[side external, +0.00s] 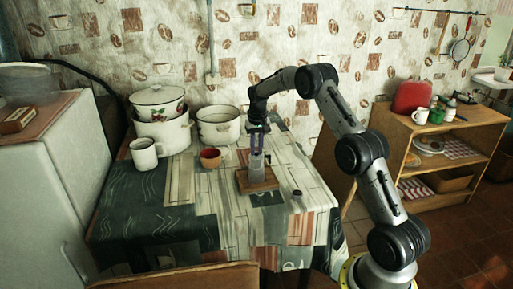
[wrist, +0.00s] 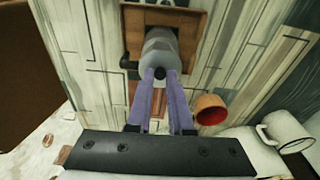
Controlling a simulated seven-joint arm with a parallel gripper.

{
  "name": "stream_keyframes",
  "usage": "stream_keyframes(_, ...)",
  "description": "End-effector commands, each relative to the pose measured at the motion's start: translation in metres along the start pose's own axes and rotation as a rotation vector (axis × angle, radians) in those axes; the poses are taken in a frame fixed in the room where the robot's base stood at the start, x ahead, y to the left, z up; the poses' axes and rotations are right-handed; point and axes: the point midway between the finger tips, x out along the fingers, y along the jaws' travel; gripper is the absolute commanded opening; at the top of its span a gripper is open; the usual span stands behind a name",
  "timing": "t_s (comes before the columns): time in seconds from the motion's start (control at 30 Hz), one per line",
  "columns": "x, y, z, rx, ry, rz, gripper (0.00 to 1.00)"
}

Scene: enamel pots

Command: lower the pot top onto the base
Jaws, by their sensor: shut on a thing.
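My gripper (side external: 257,146) has purple fingers and points down over the table. In the wrist view its fingers (wrist: 162,88) close on the dark knob of the grey, faceted metal pot top (wrist: 158,50). A black handle (wrist: 128,62) sticks out on its left. In the side view the grey metal (side external: 257,168) appears upright over a small wooden board (side external: 243,183). The base cannot be made out apart from the top; it may be hidden beneath it. I cannot tell whether the two touch.
An orange-red cup (side external: 210,158) stands close to the left of the gripper. A white mug (side external: 144,152), a lidded enamel pot (side external: 160,118) and another pot (side external: 218,126) stand farther left and back. A small black item (side external: 297,193) lies right. The front tablecloth is clear.

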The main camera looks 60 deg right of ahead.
Motion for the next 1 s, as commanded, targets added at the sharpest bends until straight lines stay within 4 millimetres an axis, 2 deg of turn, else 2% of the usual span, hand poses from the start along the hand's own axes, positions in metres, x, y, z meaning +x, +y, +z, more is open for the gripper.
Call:
stream_keyframes(0.7,0.01,-0.0001,0.0008,0.0,0.002,0.0,0.0)
stream_keyframes(0.73,0.0101,-0.0001,0.0008,0.0,0.002,0.0,0.21)
stream_keyframes(0.9,0.0101,0.0,0.001,0.0,0.001,0.0,0.51)
stream_keyframes(1.0,0.01,0.0,0.001,0.0,0.001,0.0,0.54)
